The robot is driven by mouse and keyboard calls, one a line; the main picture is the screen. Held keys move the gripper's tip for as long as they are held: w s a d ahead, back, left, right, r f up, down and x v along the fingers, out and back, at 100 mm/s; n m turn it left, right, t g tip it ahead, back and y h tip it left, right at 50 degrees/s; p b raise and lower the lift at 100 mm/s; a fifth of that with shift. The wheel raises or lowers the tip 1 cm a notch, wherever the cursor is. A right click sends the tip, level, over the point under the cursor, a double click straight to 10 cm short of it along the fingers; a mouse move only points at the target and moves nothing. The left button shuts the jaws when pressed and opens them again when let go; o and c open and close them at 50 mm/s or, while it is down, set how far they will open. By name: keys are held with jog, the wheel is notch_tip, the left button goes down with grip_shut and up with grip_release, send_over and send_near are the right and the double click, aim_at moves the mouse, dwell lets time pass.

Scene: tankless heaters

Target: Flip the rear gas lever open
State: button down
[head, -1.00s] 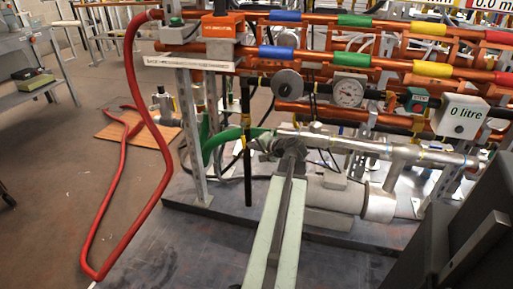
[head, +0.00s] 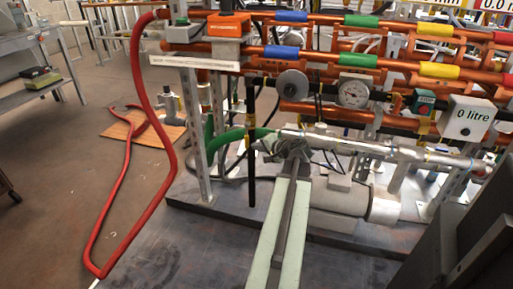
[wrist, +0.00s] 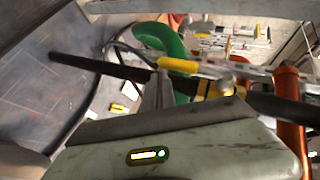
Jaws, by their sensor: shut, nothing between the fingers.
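My gripper (head: 270,146) is shut and empty at the end of my outstretched pale green arm. In the head view it overlaps the silver pipe and the green hose (head: 232,138), near the black upright pipe (head: 251,165). In the wrist view my gripper (wrist: 160,88) has a yellow lever-like handle (wrist: 178,65) close beside its tip; I cannot tell whether they touch. The green hose curves behind. I cannot tell for sure that this handle is the rear gas lever, and its position is unclear. In the head view my gripper hides that spot.
A silver horizontal pipe (head: 400,153) runs right of my gripper. A red hose (head: 140,85) hangs left. Open floor (head: 60,200) lies left.

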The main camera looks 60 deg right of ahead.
jog(key=s+a, duration=0.1)
jog(key=s, duration=1.1)
jog(key=shift+s+a, duration=0.15)
jog(key=shift+s, duration=0.1)
